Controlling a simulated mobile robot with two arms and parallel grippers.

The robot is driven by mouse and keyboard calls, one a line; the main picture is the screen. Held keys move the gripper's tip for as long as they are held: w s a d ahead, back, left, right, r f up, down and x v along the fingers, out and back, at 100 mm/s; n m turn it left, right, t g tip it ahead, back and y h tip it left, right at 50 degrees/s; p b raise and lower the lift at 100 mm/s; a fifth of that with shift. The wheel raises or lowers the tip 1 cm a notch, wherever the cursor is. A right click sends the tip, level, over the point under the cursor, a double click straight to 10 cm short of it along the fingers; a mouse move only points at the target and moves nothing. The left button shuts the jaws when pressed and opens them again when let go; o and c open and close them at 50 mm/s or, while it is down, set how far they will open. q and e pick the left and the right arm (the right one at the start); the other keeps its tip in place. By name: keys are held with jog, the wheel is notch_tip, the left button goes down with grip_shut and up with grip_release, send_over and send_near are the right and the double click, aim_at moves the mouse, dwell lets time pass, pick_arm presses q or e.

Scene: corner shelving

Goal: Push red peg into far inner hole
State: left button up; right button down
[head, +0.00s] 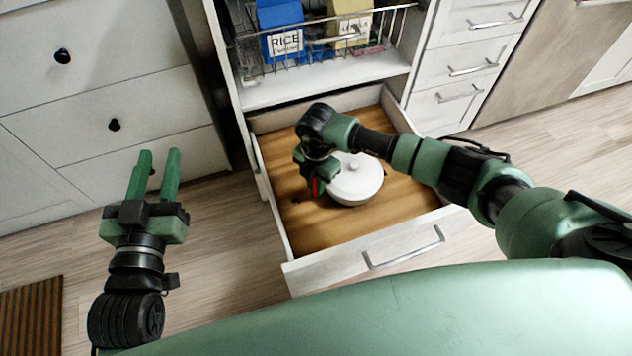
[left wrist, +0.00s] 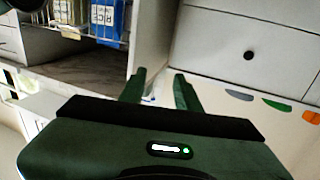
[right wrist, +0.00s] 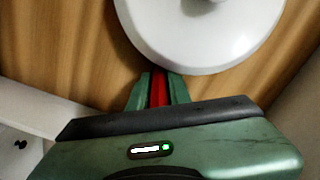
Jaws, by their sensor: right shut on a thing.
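The red peg (head: 316,186) is held upright or nearly so in my right gripper (head: 311,190), inside the open drawer beside the white pot. In the right wrist view the red peg (right wrist: 158,90) shows between the two closed fingers, close to the pot's rim. A small dark spot (head: 296,201), perhaps a hole, shows on the wooden drawer floor (head: 330,230) left of the gripper. The peg's lower end is not clearly visible. My left gripper (head: 159,153) is open and empty, away from the drawer, in front of the left cabinet.
The white lidded pot (head: 355,180) stands in the drawer, right next to my right gripper. The drawer's front wall (head: 370,250) and sides surround it. Above is a wire basket with a blue rice box (head: 281,28). The drawer floor in front of the pot is clear.

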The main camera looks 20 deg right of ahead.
pick_arm(q)
jog(key=shift+d+r+t+h, duration=0.1)
jog(key=shift+r+t+h, duration=0.2)
jog(key=shift+r, duration=0.35)
pick_arm(e)
jog(key=shift+f, duration=0.4)
jog(key=c, duration=1.2)
grip_release()
jog(key=shift+c, duration=0.2)
pick_arm(q)
jog(key=shift+r, duration=0.25)
